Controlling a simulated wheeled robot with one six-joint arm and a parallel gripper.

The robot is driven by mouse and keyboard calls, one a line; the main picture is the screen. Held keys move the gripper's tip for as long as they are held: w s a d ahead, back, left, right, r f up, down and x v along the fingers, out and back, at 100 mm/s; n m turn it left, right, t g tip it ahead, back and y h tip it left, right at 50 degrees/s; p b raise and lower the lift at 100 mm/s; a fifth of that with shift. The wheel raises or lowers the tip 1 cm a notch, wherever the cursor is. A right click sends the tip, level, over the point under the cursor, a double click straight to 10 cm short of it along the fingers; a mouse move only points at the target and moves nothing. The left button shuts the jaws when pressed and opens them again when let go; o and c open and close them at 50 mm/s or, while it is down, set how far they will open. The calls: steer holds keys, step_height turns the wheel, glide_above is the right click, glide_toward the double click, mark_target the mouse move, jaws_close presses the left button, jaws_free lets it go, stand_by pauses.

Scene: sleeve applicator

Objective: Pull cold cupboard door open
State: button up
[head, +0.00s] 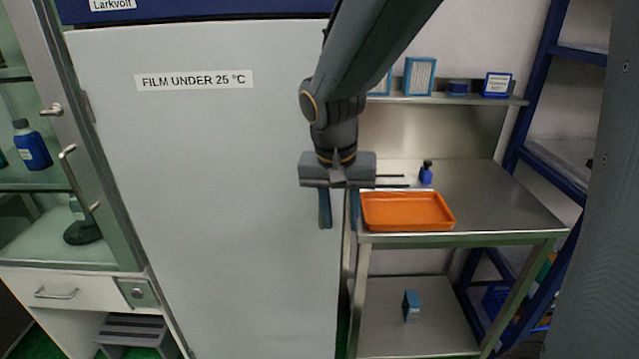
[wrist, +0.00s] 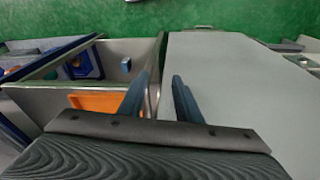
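The cold cupboard door (head: 210,190) is a tall pale grey panel labelled "FILM UNDER 25 °C". It looks shut. In the wrist view, the door (wrist: 235,85) fills the right side. My gripper (head: 339,210) points down at the door's right edge, with its two blue fingers apart and nothing seen held. In the wrist view, my gripper (wrist: 158,92) has its fingers on either side of a narrow strip along the door's edge. I cannot tell whether this strip is a handle, or whether the fingers touch it. No handle shows clearly.
A steel table (head: 490,205) with an orange tray (head: 408,211) stands close on the right. A shelf (head: 450,99) with small boxes hangs above it. A glass-fronted cabinet (head: 60,225) with bar handles stands left. Green floor (wrist: 140,18) shows in the wrist view.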

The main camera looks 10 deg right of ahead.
steer(key=w+a+r+m+t+h+p, duration=0.15)
steer(key=w+a+r+m, duration=0.3)
steer(key=r, duration=0.45)
steer(key=w+d+f+p, duration=0.2)
steer(key=w+f, duration=0.2)
steer(key=f, duration=0.2)
steer(key=shift+d+f, duration=0.25)
steer(key=shift+d, duration=0.05)
steer(key=shift+c, duration=0.4)
jaws_close()
